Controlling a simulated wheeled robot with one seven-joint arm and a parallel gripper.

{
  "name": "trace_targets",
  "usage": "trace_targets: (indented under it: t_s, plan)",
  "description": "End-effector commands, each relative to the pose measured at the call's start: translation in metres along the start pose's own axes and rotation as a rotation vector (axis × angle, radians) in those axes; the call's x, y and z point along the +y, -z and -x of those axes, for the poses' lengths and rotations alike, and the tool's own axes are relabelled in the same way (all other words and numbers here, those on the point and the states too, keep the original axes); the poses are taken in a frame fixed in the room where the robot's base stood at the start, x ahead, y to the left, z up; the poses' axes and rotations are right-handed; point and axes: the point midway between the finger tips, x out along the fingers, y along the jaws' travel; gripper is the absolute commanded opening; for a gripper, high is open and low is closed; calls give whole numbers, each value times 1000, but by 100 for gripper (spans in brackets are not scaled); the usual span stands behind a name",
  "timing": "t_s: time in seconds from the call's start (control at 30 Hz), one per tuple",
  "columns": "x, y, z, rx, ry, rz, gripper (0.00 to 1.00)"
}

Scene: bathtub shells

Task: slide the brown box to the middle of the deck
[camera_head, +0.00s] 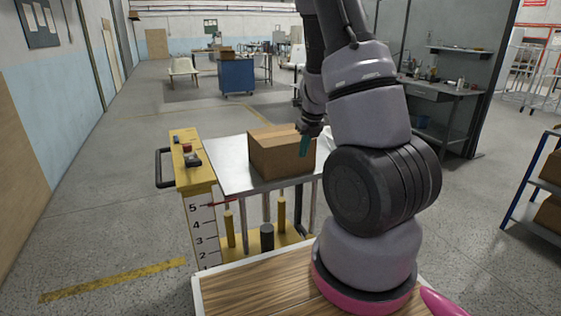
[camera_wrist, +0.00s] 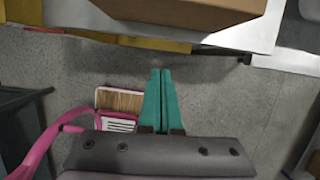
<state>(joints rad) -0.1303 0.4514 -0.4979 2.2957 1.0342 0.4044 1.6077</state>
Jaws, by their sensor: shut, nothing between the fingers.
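My gripper (camera_head: 304,146) is at the box's right side in the head view, fingertips pointing down. Its green fingers (camera_wrist: 160,72) are together and empty. In the wrist view they are apart from the box, with floor behind them. The head view does not settle whether they touch it.
The cart's yellow end (camera_head: 190,165) carries a small dark device and a red button at the deck's left, with a black handle (camera_head: 163,168) beyond. A blue shelf rack (camera_head: 530,195) stands at the right. A blue cabinet (camera_head: 237,77) stands far back. Floor left of the cart is clear.

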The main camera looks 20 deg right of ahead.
Motion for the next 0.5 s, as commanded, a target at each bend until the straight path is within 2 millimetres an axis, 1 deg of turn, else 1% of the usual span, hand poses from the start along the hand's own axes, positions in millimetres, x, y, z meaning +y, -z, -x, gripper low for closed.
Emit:
trace_targets:
  t_s: [0.1, 0.23, 0.5]
  plan:
    - [-5, 3, -8, 10, 12, -37, 0]
    - [-5, 3, -19, 11, 12, -41, 0]
    - [-5, 4, -64, 12, 10, -39, 0]
